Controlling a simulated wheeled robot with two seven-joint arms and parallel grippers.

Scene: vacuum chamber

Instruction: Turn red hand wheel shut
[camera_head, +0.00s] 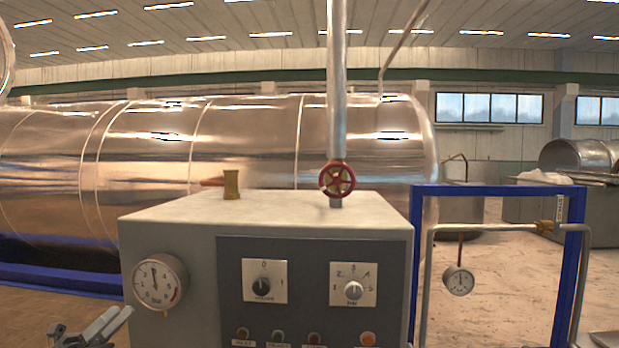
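The red hand wheel (337,179) is a small spoked wheel on a vertical grey pipe (337,80), just above the back of the control box's top. It faces me, and no gripper touches it. My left gripper (122,314) shows only in part at the bottom left corner, beside the lower left of the control box. It is well below and to the left of the wheel. Its finger gap is too unclear to tell whether it is open or shut. My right gripper is not in view.
The grey control box (170,225) stands between me and the wheel, with a gauge (160,282) and two knobs. A brass fitting (231,184) stands on top. A blue frame (420,260) with pipes stands at right. A large shiny tank (240,145) lies behind.

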